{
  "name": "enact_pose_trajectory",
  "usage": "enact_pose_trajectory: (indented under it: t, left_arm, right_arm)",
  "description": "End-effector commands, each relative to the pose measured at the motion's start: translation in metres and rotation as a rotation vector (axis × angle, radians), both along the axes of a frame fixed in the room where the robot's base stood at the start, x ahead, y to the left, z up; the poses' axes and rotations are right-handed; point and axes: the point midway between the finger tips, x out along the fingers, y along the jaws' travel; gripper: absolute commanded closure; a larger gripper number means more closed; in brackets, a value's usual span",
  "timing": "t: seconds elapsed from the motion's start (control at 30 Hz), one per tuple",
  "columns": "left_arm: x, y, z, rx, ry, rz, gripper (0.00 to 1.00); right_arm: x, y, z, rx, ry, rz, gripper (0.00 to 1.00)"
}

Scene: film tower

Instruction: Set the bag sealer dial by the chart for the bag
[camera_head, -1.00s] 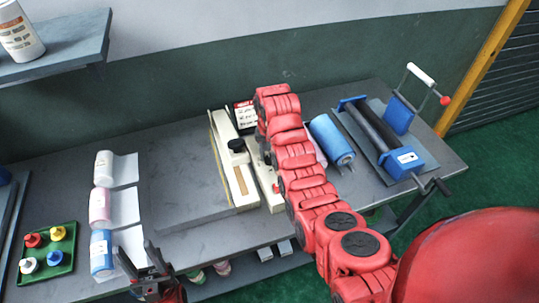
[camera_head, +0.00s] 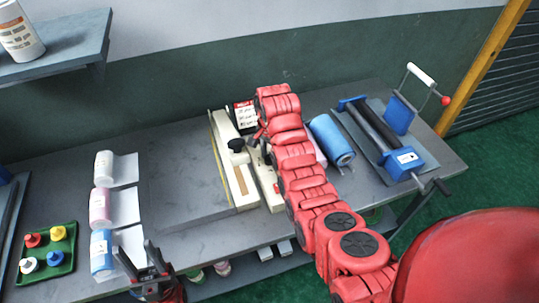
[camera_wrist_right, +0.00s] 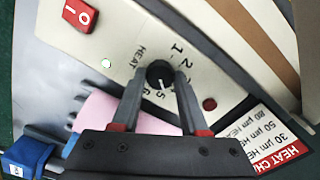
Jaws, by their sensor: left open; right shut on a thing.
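The cream bag sealer (camera_head: 222,150) stands mid-table, with a black knob on its arm. In the right wrist view its panel (camera_wrist_right: 110,45) carries a black dial (camera_wrist_right: 159,70) ringed by numbers and the word HEAT. A white mark on the dial seems to face near the 5. My right gripper (camera_wrist_right: 158,84) is shut on the dial, one finger on each side. The heat chart (camera_wrist_right: 275,145) lists 30, 50 and 80 µm lines; its heat values are cut off. It stands behind the sealer in the head view (camera_head: 244,114). My left gripper (camera_head: 139,258) is open and empty at the table's front edge.
Several film rolls, including a pink one (camera_head: 100,204), lie at the left beside a green tray (camera_head: 48,271) of bottles. A blue roll (camera_head: 331,140) and a roller device (camera_head: 400,160) lie right of my arm. The grey board (camera_head: 180,172) is bare. A red switch (camera_wrist_right: 80,14) sits on the panel.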

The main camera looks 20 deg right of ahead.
Motion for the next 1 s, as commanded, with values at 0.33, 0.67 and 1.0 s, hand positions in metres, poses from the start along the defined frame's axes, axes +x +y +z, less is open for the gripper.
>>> enact_pose_trajectory:
  t: [0.33,0.67,1.0]
  left_arm:
    - [0.0,0.0,0.0,0.0,0.0,0.0,0.5]
    - [0.0,0.0,0.0,0.0,0.0,0.0,0.5]
    - [0.0,0.0,0.02,0.0,0.0,0.0,0.5]
  right_arm:
    - [-0.001,0.0,-0.001,0.0,0.004,-0.002,1.0]
    - [0.0,0.0,-0.001,0.0,0.001,-0.002,0.26]
    - [0.0,0.0,0.02,0.0,0.001,-0.002,0.26]
